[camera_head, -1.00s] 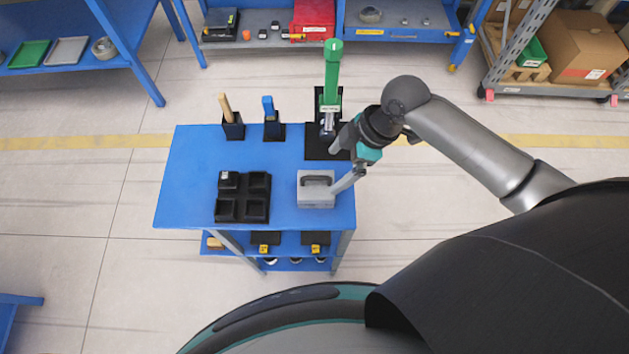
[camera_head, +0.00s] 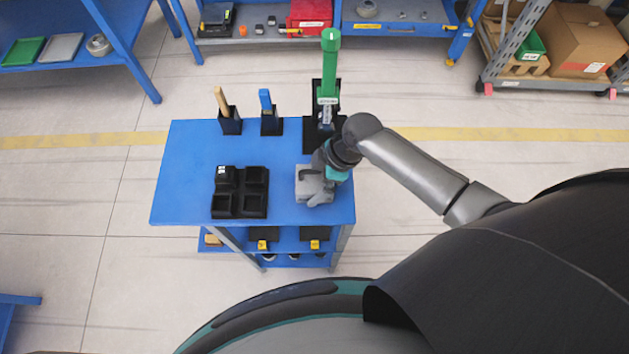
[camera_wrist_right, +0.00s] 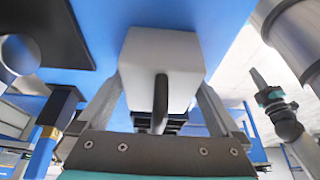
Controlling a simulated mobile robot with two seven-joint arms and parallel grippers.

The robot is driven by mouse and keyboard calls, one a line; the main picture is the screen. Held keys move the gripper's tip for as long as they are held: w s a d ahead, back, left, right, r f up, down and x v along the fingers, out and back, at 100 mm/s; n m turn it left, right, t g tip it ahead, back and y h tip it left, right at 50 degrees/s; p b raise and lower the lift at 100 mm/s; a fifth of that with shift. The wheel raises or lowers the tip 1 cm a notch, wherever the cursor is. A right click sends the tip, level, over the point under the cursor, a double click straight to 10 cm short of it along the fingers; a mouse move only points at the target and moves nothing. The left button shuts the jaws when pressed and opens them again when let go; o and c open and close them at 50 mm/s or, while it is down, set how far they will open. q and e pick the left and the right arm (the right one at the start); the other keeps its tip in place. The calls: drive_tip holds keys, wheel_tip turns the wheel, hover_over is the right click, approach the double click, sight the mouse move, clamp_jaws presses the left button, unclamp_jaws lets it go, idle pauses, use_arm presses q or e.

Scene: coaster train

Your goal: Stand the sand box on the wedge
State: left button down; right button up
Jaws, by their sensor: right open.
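A light grey box with a dark handle on top, which I take as the sand box (camera_head: 302,193), stands on the blue table near its right front. It fills the middle of the right wrist view (camera_wrist_right: 186,50), handle toward the camera. My right gripper (camera_head: 318,196) is over it. In the right wrist view its open fingers (camera_wrist_right: 161,92) lie on either side of the box and handle; whether they touch the box I cannot tell. I cannot make out a wedge for sure.
A black tray with several square pockets (camera_head: 241,192) lies left of the box on the blue table (camera_head: 185,180). Behind stand a wooden-handled holder (camera_head: 230,124), a blue-handled holder (camera_head: 270,126) and a tall green lever (camera_head: 329,68). The table's left side is clear.

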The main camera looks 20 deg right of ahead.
drive_tip(key=shift+c, duration=0.2)
clamp_jaws()
drive_tip(key=shift+w+r, duration=0.1)
drive_tip(key=shift+w, duration=0.05)
idle(0.7)
